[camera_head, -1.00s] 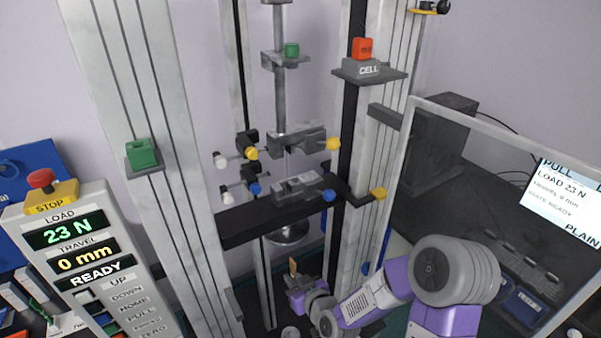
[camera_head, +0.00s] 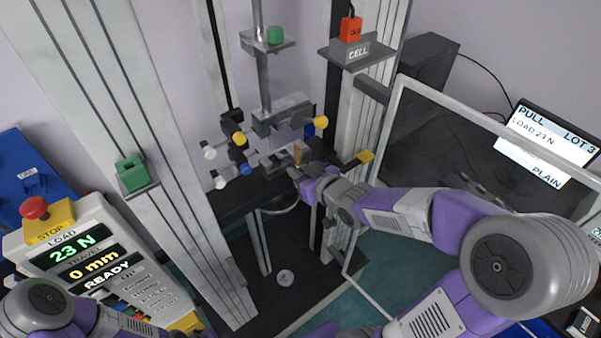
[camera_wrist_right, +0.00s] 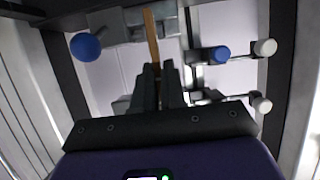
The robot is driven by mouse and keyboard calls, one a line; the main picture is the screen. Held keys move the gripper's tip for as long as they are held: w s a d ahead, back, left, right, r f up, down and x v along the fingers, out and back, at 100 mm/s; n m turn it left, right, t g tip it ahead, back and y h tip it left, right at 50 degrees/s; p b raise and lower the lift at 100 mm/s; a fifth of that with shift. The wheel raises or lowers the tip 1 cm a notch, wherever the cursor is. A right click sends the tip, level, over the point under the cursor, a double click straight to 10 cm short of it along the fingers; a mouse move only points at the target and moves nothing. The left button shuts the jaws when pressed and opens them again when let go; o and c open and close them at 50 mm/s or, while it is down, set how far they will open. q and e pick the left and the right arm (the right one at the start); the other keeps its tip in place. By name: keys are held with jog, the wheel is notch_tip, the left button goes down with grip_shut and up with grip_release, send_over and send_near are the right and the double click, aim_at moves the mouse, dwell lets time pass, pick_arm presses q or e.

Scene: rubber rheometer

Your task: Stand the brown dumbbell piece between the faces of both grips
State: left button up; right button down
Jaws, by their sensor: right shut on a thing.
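My right gripper (camera_head: 303,176) is shut on the brown dumbbell piece (camera_head: 298,154) and holds it upright by its lower part, at the front of the lower grip (camera_head: 280,159). In the right wrist view the piece (camera_wrist_right: 152,35) rises from my shut fingers (camera_wrist_right: 158,75) past a grey grip block (camera_wrist_right: 120,27). I cannot tell whether it touches the grip faces. The upper grip (camera_head: 281,115), with yellow knobs (camera_head: 321,122), is above the lower one. My left gripper is out of view.
The dark crossbeam (camera_head: 240,198) and uprights (camera_head: 125,90) frame the grips closely. A clear guard panel (camera_head: 440,140) stands open at the right. The control box (camera_head: 85,255) reads 23 N, 0 mm, READY. The base below the grips is mostly clear.

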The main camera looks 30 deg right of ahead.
jog(key=shift+w+a+f+b, duration=0.1)
jog(key=shift+w+a+b, duration=0.15)
jog(key=shift+w+b, duration=1)
jog(key=shift+w+a+f+b, duration=0.1)
jog(key=shift+w+a+b, duration=0.15)
jog(key=shift+w, duration=1.85)
jog(key=shift+w+a+f+b, duration=0.1)
jog(key=shift+w+a+b, duration=0.15)
jog(key=shift+w+b, duration=1)
jog(key=shift+w+a+r, duration=0.1)
jog(key=shift+w+r, duration=0.05)
jog(key=shift+w, duration=1.05)
jog(key=shift+f+b, duration=0.25)
jog(key=shift+b, duration=0.15)
jog(key=c, duration=1.1)
grip_release()
